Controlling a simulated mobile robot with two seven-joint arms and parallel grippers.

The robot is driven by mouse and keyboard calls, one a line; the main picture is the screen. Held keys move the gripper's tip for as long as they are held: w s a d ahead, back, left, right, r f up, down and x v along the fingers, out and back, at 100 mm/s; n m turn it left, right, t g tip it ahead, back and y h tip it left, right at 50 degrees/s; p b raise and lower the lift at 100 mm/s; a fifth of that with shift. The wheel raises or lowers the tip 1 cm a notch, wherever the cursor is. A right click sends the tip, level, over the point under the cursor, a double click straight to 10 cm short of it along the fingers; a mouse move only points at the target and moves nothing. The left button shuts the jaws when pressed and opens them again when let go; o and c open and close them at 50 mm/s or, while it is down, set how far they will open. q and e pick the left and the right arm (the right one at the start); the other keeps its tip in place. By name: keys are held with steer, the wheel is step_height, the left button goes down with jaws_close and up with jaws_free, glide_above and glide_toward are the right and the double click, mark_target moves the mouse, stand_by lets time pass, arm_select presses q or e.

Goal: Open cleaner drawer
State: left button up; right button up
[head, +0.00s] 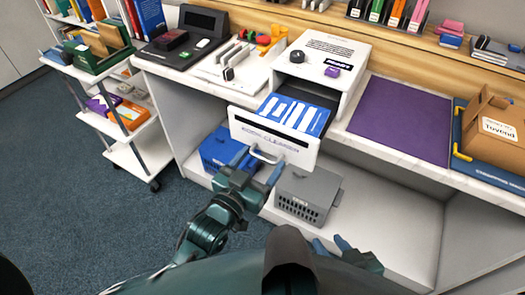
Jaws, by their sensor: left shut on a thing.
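The white cleaner box (325,55) stands on the counter, with printed text on its top and a small purple item and a round black knob there. Its drawer (240,126) is pulled out toward me, and blue and white packs (292,112) lie in it. My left gripper (258,165) is at the drawer front, shut on the light handle (265,155); its fingers partly cover the handle. My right gripper (332,247) is low in front of the counter, away from the drawer, with its blue fingers apart and nothing between them.
Below the drawer, a blue crate (217,150) and a grey crate (308,190) stand on the low shelf. A purple mat (400,118) and a cardboard carrier (492,125) are to the right. A white cart (140,150) stands left; carpet is clear before it.

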arm_select(q)
steer(key=shift+v, duration=0.95)
steer(key=shift+s+d, duration=0.1)
steer(key=shift+d, duration=0.05)
steer(key=o, duration=1.1)
steer(key=v, duration=1.3)
